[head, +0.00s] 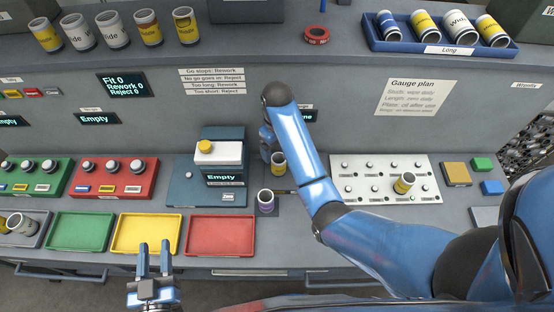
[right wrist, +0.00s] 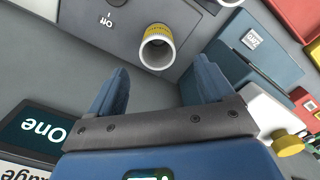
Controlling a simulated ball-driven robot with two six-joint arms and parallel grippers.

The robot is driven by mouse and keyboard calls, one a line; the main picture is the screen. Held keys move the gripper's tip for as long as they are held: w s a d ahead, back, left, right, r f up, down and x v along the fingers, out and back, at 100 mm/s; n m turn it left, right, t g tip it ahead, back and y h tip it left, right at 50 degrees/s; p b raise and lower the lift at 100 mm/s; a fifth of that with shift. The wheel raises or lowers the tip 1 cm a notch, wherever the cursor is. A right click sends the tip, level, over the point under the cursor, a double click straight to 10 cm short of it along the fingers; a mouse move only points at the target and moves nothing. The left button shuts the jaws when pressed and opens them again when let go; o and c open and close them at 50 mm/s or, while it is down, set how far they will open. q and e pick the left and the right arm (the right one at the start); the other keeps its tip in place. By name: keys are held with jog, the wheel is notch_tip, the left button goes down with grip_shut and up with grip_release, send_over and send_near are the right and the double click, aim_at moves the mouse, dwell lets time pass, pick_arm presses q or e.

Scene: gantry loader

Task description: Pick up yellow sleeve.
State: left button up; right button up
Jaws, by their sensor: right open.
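A yellow sleeve with a grey band and white rim (head: 278,163) stands on the bench beside the teal gauge box, just below my right gripper. It also shows in the right wrist view (right wrist: 157,47), its open end facing the camera, beyond the fingertips. My right gripper (right wrist: 161,78) is open and empty, apart from the sleeve; in the head view my forearm partly hides it. My left gripper (head: 154,258) is open and empty at the front, below the yellow tray.
The teal gauge box (head: 190,190) reads "Empty". Green (head: 80,232), yellow (head: 146,250) and red (head: 221,250) trays line the front, empty. More sleeves stand on the upper shelf and in the blue tray (head: 440,48).

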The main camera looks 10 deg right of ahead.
aim_at(279, 162)
jog(key=shift+s+f+b, duration=0.2)
jog(key=shift+f, duration=0.35)
jog(key=shift+s+f+b, duration=0.15)
jog(key=shift+f, duration=0.35)
jog(key=shift+s+f, duration=0.1)
jog(key=shift+f, duration=0.3)
jog(key=shift+f+p, duration=0.3)
jog(key=shift+f, duration=0.3)
jog(key=shift+w+f, duration=0.3)
jog(key=shift+f, duration=0.2)
jog(key=f, duration=0.1)
jog(key=f+p, duration=0.1)
jog(key=shift+d+f+p, duration=0.2)
jog(key=shift+f+p, duration=0.1)
jog(key=shift+f, duration=0.75)
pick_arm(q)
jog(key=shift+s+r, duration=0.25)
jog(key=shift+r, duration=0.3)
pick_arm(e)
jog(key=shift+f, duration=0.2)
